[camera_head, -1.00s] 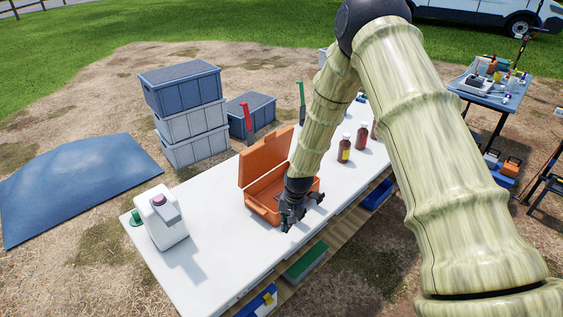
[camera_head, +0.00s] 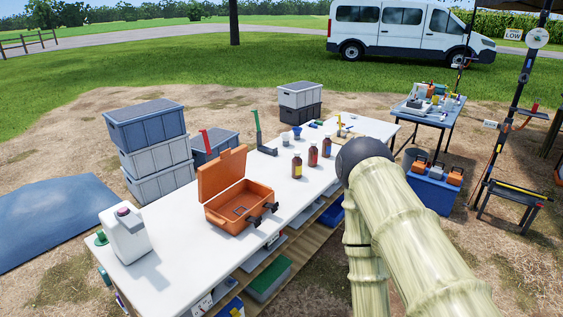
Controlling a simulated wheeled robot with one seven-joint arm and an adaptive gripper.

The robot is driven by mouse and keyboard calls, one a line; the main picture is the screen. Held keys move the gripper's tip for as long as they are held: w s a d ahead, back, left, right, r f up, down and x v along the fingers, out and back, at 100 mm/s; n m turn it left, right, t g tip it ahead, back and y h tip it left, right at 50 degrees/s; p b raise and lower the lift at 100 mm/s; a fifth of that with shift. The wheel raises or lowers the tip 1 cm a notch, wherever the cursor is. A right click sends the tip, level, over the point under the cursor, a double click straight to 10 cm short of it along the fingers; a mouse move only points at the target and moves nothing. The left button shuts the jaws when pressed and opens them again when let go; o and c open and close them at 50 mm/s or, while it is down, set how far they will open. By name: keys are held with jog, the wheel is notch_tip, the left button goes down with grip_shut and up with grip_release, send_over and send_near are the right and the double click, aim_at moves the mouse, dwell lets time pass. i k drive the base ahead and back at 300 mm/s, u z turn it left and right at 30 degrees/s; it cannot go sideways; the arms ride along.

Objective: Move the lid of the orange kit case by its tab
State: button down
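The orange kit case (camera_head: 239,208) stands open on the white table (camera_head: 165,268). Its lid (camera_head: 222,173) is raised at the back, roughly upright. A small tab shows at the lid's upper right corner. Two dark latches (camera_head: 262,213) stick out at the front of the case. The case's inside looks empty apart from a dark outline on its floor. My gripper is not in view. My forearm runs down out of the bottom of the picture, to the right of the case and apart from it.
A white jug (camera_head: 126,235) stands left of the case. Brown bottles (camera_head: 312,154) stand to its right, with a green-handled tool (camera_head: 258,135) behind. Stacked bins (camera_head: 148,127) are behind the table. The tabletop in front of the jug is clear.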

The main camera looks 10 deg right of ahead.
aim_at(215, 177)
jog(key=u, duration=0.65)
jog(key=k, duration=0.1)
jog(key=z, duration=1.5)
jog(key=i, duration=0.55)
jog(key=u, duration=0.45)
